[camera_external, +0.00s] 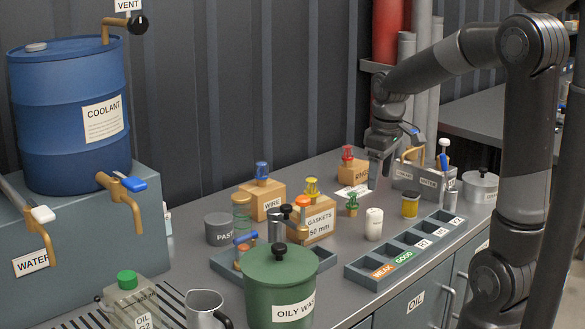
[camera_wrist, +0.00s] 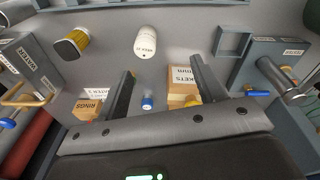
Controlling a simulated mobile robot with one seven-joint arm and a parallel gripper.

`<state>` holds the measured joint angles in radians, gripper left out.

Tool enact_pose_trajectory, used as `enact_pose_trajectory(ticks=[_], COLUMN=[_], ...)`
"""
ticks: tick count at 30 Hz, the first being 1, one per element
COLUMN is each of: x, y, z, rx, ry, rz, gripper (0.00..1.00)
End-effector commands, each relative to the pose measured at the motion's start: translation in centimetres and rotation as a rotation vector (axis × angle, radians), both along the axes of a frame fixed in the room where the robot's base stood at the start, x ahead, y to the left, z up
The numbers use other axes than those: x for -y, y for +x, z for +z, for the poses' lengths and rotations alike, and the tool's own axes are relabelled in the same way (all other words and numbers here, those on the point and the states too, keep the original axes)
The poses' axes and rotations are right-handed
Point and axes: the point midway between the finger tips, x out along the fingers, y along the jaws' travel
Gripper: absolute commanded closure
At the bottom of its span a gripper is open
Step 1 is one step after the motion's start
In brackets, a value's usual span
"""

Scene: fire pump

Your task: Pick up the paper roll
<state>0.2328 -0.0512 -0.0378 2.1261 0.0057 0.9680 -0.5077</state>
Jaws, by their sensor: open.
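A small white cylinder (camera_external: 374,224) with dark lettering stands upright on the grey bench; it is the only thing here that looks like the paper roll. It also shows in the wrist view (camera_wrist: 146,41), beyond my fingertips and between their directions. My gripper (camera_external: 378,182) points down above the bench, behind the cylinder and apart from it. In the wrist view my two fingers (camera_wrist: 163,74) are spread with nothing held between them. A small blue-topped thing (camera_wrist: 147,102) shows in the gap, lower down.
A yellow jar (camera_external: 410,204) stands right of the cylinder and a green spool (camera_external: 351,204) behind it. The gaskets box (camera_external: 308,226) is to its left. A sectioned tray (camera_external: 405,245) lies in front. A green oily-waste bin (camera_external: 280,287) stands front left.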

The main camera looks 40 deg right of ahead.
Motion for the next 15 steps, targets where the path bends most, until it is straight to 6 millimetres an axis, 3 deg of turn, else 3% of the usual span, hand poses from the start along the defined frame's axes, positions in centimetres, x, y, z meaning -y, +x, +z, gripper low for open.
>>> enact_pose_trajectory(ticks=[6, 15], x=[3.1, 3.9], y=[2.3, 2.8], z=[-3.2, -6.2], rx=[-0.079, -0.102], ry=[0.013, 0.019], rz=[0.044, 0.06], gripper=[0.37, 0.37])
